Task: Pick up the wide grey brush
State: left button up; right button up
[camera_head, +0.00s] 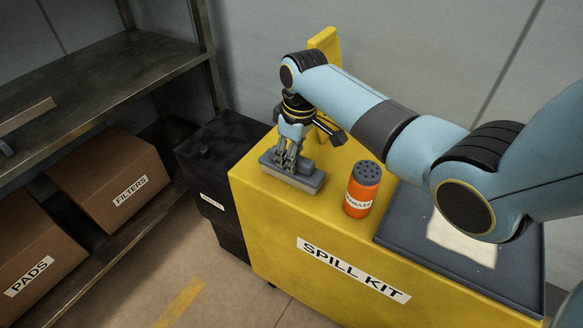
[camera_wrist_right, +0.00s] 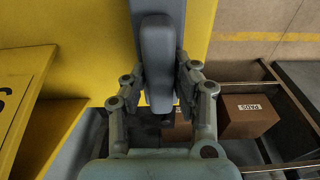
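The wide grey brush (camera_head: 305,182) is at the left front corner of the yellow spill kit's top (camera_head: 335,160). My right gripper (camera_head: 289,165) points down over it. In the right wrist view, the brush's upright grey grip (camera_wrist_right: 158,50) lies between the two fingers of my right gripper (camera_wrist_right: 159,80). The fingers look closed against both sides of it. Part of the wider grey body (camera_wrist_right: 197,28) shows behind the grip. I cannot tell whether the brush rests on the top or hangs just above it. My left gripper does not show.
An orange granules can (camera_head: 361,195) stands right of the brush. A dark tray (camera_head: 400,228) with a pale sheet (camera_head: 460,240) lies further right. A black bin (camera_head: 215,150) stands left of the kit. Shelves with filters (camera_head: 110,175) and pads (camera_head: 30,262) boxes are at left.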

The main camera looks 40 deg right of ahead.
grip_shut()
notch_tip(320, 180, up, 10)
jog(key=shift+r+p, duration=0.1)
jog(key=shift+p, duration=0.35)
